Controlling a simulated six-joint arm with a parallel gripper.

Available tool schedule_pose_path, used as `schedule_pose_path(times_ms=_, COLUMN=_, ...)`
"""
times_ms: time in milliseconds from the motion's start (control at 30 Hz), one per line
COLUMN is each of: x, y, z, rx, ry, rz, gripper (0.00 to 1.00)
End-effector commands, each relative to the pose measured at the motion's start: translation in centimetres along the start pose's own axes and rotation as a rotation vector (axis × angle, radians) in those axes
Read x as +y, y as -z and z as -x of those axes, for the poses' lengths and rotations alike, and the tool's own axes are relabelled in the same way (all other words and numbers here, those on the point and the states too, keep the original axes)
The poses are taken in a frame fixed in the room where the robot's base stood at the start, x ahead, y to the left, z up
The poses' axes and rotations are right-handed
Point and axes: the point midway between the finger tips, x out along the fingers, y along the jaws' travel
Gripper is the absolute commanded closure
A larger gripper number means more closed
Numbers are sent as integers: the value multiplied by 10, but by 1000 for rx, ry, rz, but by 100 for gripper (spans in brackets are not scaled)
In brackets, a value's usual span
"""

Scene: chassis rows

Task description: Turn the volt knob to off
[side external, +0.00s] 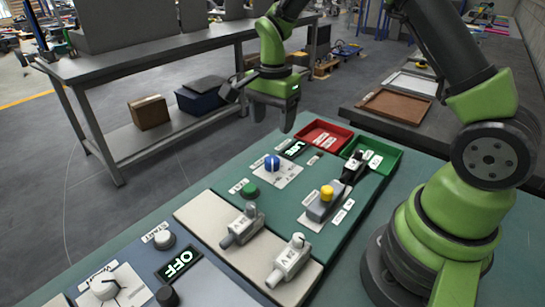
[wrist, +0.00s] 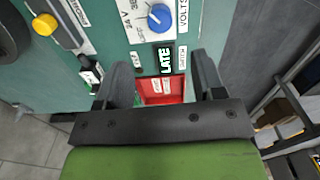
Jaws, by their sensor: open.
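The volt knob (side external: 272,162) is a round blue knob with a white mark, on a white plate on the green panel. In the wrist view the knob (wrist: 159,17) sits at the top, beside a VOLTS label (wrist: 183,14). Its plate has printed positions such as 24 V; I cannot tell exactly which one the mark points at. My gripper (side external: 273,118) is open and empty, above and beyond the knob in the side view. In the wrist view its fingers (wrist: 163,72) straddle the red tray area, apart from the knob.
A lit display (wrist: 167,60) reading LATE lies between knob and red tray (side external: 322,135). A green tray (side external: 372,157), a yellow-buttoned block (side external: 325,195), a green button (side external: 249,191) and grey connectors (side external: 290,262) stand around. The air above the knob looks clear.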

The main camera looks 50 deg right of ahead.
Motion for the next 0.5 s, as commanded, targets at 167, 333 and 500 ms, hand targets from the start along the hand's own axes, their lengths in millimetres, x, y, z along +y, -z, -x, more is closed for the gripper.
schedule_pose_path(times_ms=167, x=-1, y=1, z=-17, rx=0, ry=-12, rz=-17, gripper=37)
schedule_pose_path(times_ms=333, x=0, y=1, z=-47, rx=-1, ry=-15, rz=-15, gripper=37)
schedule_pose_path(times_ms=500, x=1, y=1, z=-78, rx=-1, ry=-14, rz=-15, gripper=37)
